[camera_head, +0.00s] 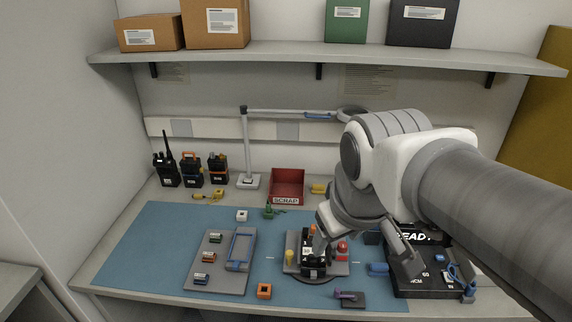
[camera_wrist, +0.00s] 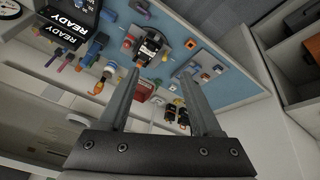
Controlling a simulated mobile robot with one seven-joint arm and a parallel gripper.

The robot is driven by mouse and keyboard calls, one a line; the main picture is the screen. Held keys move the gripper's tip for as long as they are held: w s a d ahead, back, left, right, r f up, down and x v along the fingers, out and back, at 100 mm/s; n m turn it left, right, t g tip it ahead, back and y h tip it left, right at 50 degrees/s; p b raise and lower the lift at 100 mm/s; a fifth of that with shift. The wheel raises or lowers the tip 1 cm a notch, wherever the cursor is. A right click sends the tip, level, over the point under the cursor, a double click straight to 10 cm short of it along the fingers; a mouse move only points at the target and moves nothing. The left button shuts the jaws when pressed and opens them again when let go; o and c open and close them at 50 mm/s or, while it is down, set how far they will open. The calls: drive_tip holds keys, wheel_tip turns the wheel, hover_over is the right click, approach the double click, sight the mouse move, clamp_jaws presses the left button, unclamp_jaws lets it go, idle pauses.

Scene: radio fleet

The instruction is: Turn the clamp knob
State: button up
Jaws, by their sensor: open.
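A grey fixture plate (camera_head: 333,270) stands on the blue mat and holds a black radio (camera_head: 312,268) upright. A red knob (camera_head: 342,248) is at the fixture's right and a yellow post (camera_head: 290,257) at its left. I cannot tell for sure which part is the clamp knob. The radio also shows in the wrist view (camera_wrist: 152,45), beyond my fingertips. My gripper (camera_head: 366,252) is open and empty above the fixture's right side, one finger partly covering the radio's area. In the wrist view my gripper's two fingers (camera_wrist: 160,74) are wide apart with nothing between them.
A grey tray (camera_head: 215,282) with small parts lies left of the fixture. A black READY case (camera_head: 415,285) is to the right. A red scrap bin (camera_head: 287,184), lamp stand (camera_head: 247,150) and several radios (camera_head: 192,170) stand behind. A shelf (camera_head: 330,60) hangs above. The mat's left side is clear.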

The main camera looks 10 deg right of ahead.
drive_tip(key=w+d+n+g+h+p, duration=0.1)
drive_tip(key=w+d+n+g+p, duration=0.1)
drive_tip(key=w+d+n, duration=0.35)
drive_tip(key=n+g+y+p, duration=0.2)
drive_tip(key=n+g+p, duration=0.15)
drive_tip(key=n, duration=1.25)
hover_over(343, 244)
wheel_tip(343, 244, down, 11)
drive_tip(key=shift+t, duration=0.35)
wheel_tip(343, 244, down, 17)
drive_tip(key=shift+f+p, duration=0.1)
drive_tip(key=shift+p, duration=0.35)
drive_tip(key=shift+c, duration=0.2)
clamp_jaws()
